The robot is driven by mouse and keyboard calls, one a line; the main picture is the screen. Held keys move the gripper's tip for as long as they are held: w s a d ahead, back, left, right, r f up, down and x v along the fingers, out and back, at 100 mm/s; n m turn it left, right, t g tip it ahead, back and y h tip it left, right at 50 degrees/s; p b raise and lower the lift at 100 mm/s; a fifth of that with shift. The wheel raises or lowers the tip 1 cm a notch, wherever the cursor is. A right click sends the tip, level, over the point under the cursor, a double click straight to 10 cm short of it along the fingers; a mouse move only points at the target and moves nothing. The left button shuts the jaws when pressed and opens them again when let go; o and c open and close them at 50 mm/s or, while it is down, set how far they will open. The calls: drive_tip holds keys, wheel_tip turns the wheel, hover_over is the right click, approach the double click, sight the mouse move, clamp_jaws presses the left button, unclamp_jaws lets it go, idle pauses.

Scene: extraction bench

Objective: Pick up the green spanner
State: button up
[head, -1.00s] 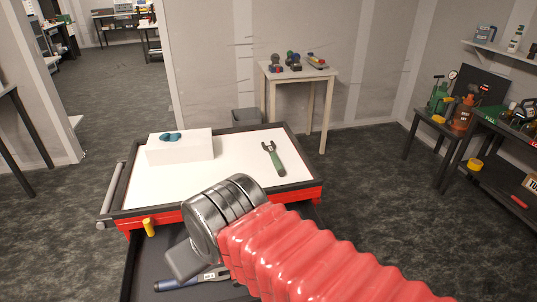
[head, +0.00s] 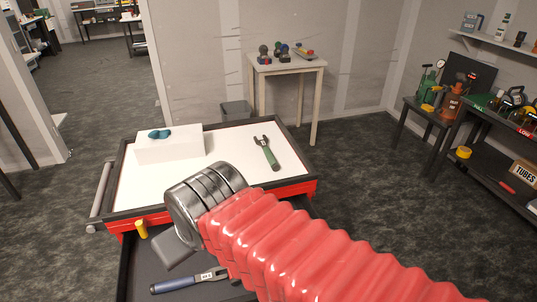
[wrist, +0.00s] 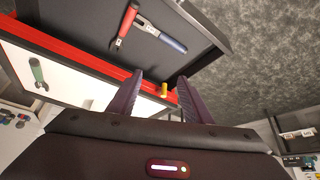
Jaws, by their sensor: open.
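The green spanner (head: 267,153) lies flat on the white top of the red cart (head: 235,160), right of a white block, with its grey open jaw pointing away from me. It also shows in the wrist view (wrist: 38,74) at the left, on the white surface. My gripper (wrist: 157,84) shows in the wrist view with its two dark fingers spread apart and nothing between them. It is well apart from the spanner. In the head view my red sleeved arm reaches to the cart's near edge, and the fingers are hidden there.
A white block (head: 170,144) with a teal object (head: 160,134) on it stands at the cart's left. A blue-handled tool (head: 189,281) lies on the dark lower tray. A yellow cylinder (head: 141,229) stands by the cart's near edge. A small table (head: 287,66) with several items stands behind.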

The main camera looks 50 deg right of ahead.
drive_tip(key=w+d+f+m+t+h, duration=0.1)
drive_tip(key=w+d, duration=0.3)
drive_tip(key=d, duration=0.6)
drive_tip(key=w+d+f+m+t+h, duration=0.1)
drive_tip(key=w+d, duration=0.4)
drive_tip(key=d, duration=0.5)
drive_tip(key=w+d+f+m+t+h, duration=0.2)
drive_tip(key=w+d+f+h, duration=0.1)
drive_tip(key=d, duration=0.7)
drive_tip(key=shift+w+d+h, duration=0.4)
drive_tip(key=shift+w, duration=0.4)
drive_tip(key=m+t, duration=0.1)
drive_tip(key=t, duration=0.1)
approach(271, 156)
drive_tip(key=shift+s+a+r, duration=0.2)
drive_tip(key=shift+s+a, duration=0.4)
drive_tip(key=shift+s, duration=0.25)
drive_tip(key=shift+x, duration=4.25)
drive_tip(key=shift+r, duration=0.1)
drive_tip(key=shift+w+d, duration=0.1)
drive_tip(key=shift+x, duration=2.55)
